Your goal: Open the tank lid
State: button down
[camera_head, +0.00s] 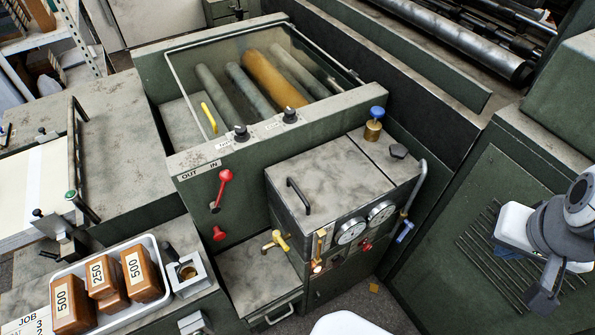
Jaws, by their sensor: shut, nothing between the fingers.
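The tank (345,210) is a dark green box in the middle, with two round gauges on its front. Its grey, stained lid (332,172) lies flat and shut on top. A black bar handle (298,196) stands near the lid's left edge. My gripper (541,299) is at the far right, dark grey, with its fingers together and nothing visible in it. It is well apart from the tank, over the grille of the right-hand cabinet.
A grey pipe lever (414,187) rises at the tank's right. A red lever (222,186) and yellow tap (275,241) are left. A weight tray (165,296) sits lower left.

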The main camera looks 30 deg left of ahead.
aim_at(320, 185)
jog(key=z, duration=0.2)
jog(key=k, duration=0.2)
jog(key=u, duration=2.65)
jog(key=k, duration=0.65)
jog(key=z, duration=1)
jog(key=i, duration=1)
jog(key=u, duration=0.05)
